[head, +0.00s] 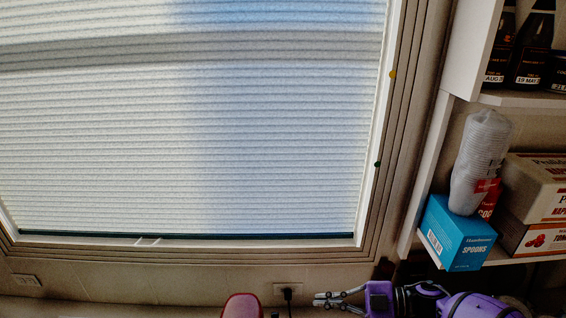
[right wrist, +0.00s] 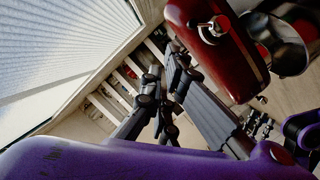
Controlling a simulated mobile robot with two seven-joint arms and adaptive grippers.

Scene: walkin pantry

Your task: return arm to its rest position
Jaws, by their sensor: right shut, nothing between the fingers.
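My right arm comes in from the lower right in the head view, with purple and black links. Its gripper (head: 320,299) points left, below the window and in front of the wall. The right wrist view looks along the dark gripper fingers (right wrist: 163,70), which are shut with nothing between them. My left gripper does not show in the head view. A purple part at the right edge of the right wrist view cannot be made out clearly.
Shelves at right hold a blue spoons box (head: 457,234), stacked clear cups (head: 480,160), cartons (head: 535,188) and dark bottles (head: 533,45). A blinded window (head: 190,120) fills the left. A red object (head: 241,306) shows below; a dark red appliance (right wrist: 213,45) is close to the fingers.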

